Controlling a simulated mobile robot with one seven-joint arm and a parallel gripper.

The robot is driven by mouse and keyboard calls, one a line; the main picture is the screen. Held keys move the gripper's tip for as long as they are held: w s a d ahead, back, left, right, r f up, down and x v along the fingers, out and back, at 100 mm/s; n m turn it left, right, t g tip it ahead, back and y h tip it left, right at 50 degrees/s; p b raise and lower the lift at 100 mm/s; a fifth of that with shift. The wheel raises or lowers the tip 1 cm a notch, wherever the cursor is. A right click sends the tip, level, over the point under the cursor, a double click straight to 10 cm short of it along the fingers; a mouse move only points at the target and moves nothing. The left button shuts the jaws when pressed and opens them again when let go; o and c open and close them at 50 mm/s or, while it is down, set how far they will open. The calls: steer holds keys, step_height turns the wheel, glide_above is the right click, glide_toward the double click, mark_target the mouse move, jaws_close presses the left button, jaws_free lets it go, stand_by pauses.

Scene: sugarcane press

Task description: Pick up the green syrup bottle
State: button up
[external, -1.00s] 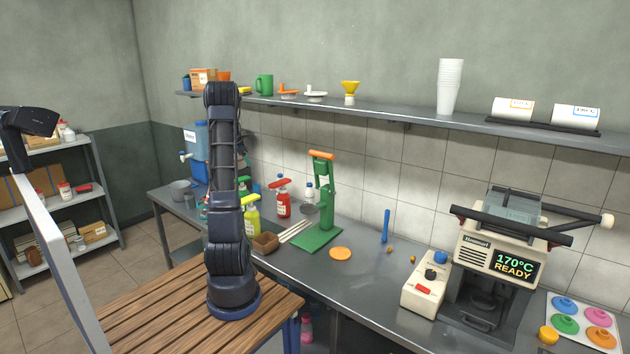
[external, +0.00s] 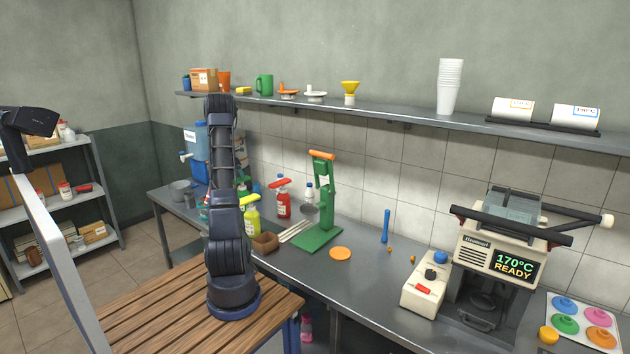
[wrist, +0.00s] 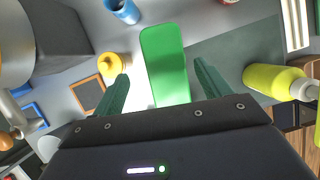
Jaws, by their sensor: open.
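My gripper (wrist: 161,72) is open in the wrist view, with its two dark green fingers apart. A bright green block-like shape (wrist: 164,52) lies between and beyond the fingertips, with no visible contact. I cannot tell whether it is the green syrup bottle. A yellow-green bottle (wrist: 272,80) is to the right of the fingers. In the external view, the yellow-green bottle (external: 252,218) stands beside a red bottle (external: 283,204) on the counter. A bit of green (external: 244,188) shows behind my arm, which hides the gripper and much of that area.
A brown box (external: 265,243), white sticks (external: 296,231) and a green press (external: 322,200) stand close on the counter. A blue-lidded water container (external: 202,140) is behind my arm. A shelf (external: 400,112) runs above. The counter's middle front is mostly clear.

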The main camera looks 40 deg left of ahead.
mark_target(241, 179)
steer(key=x, duration=0.4)
steer(key=shift+s+d, duration=0.15)
steer(key=shift+d, duration=0.2)
steer(key=shift+w+f, duration=0.2)
steer(key=shift+f, duration=0.3)
steer(key=shift+r, duration=0.1)
jaws_close()
